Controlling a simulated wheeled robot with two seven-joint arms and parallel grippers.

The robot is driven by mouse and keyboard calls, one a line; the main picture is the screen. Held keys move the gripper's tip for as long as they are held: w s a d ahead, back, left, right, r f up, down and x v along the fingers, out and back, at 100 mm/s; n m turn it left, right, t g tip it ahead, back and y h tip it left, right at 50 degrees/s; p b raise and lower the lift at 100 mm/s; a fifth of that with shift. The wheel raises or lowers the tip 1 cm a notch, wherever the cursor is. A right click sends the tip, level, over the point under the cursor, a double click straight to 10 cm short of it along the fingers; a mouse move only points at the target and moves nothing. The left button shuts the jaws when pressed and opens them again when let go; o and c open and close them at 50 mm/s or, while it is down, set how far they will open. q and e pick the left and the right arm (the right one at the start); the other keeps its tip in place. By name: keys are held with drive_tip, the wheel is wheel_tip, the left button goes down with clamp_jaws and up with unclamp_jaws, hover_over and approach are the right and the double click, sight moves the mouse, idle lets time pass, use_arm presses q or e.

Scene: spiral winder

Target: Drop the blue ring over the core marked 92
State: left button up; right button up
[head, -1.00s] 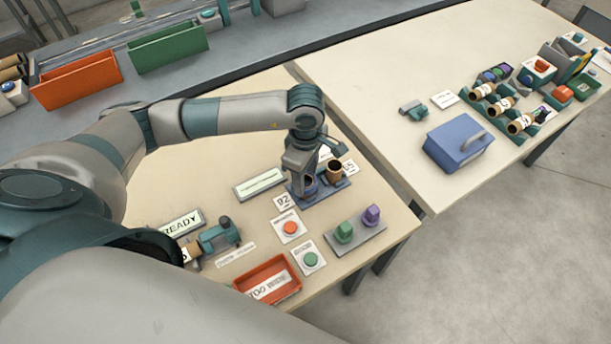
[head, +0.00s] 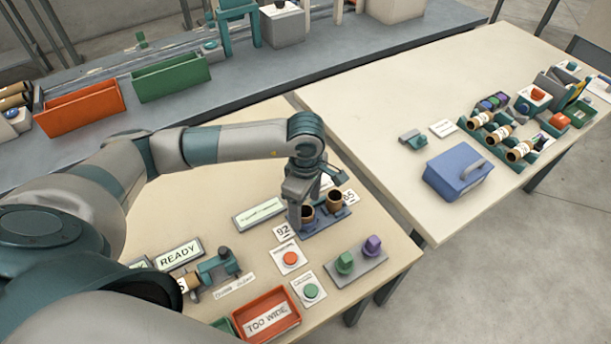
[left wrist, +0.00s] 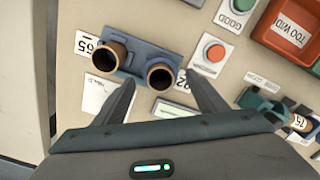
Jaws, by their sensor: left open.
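The core marked 92 (head: 307,213) is a brown tube standing upright on a blue-grey base plate (head: 327,222), beside its 92 label. A dark blue band, seemingly the blue ring (head: 308,227), shows low around its foot, partly hidden. A second brown core (head: 334,199), marked 65, stands beside it. My right gripper is not in view.
Red and green buttons (head: 289,258) lie in front, with green and purple knobs (head: 345,262) to their right. A red TOO WIDE bin (head: 267,332) is at the near edge. A blue box (head: 458,172) and a core rack stand on the right table.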

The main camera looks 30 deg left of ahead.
use_arm(q)
wheel_tip(320, 180, up, 17)
drive_tip(key=b, duration=0.4)
drive_tip(key=shift+f, duration=0.2)
drive_tip(key=shift+f, duration=0.1)
idle(1.0)
